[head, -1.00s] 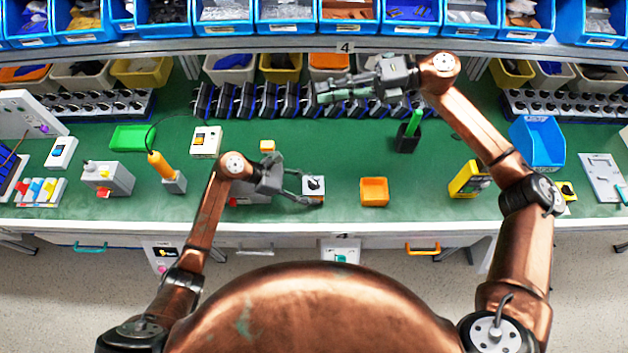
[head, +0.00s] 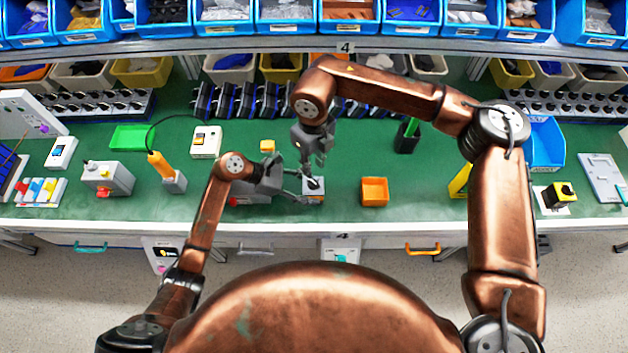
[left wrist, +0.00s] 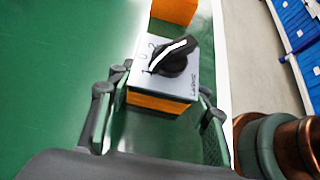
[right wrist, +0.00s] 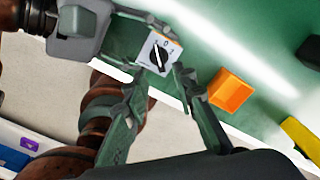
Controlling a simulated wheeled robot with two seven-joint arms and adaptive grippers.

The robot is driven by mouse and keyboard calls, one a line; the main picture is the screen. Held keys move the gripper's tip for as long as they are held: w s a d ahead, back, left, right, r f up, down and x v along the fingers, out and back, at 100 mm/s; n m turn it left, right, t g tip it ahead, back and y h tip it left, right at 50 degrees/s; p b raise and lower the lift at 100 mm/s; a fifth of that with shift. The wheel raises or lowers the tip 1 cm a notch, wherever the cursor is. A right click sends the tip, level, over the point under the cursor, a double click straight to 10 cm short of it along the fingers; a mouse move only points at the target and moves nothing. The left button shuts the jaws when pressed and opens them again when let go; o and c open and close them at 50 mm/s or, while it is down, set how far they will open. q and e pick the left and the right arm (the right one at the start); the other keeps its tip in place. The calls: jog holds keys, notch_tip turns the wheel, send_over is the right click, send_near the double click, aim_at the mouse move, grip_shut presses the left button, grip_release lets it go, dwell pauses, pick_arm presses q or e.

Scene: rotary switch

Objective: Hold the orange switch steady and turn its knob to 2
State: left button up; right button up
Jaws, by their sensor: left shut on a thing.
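The switch (head: 312,194) is an orange box with a pale top plate and a black knob. It stands near the table's front edge. My left gripper (head: 300,187) is shut on its sides, one finger on each side in the left wrist view. There the knob (left wrist: 174,58) has a white line slanting towards the "1"; "0" and "2" are printed beside it. My right gripper (head: 314,170) is above the switch, pointing down. In the right wrist view its fingers are apart, with the knob (right wrist: 160,54) beyond and between the tips. I cannot tell whether they touch it.
An orange bin (head: 374,192) stands right of the switch. A dark holder with a green item (head: 406,138) is further back right. Green table is clear between these. A row of black devices lines the back.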

aim_at(313, 182)
jog(key=shift+f, duration=3.8)
grip_shut()
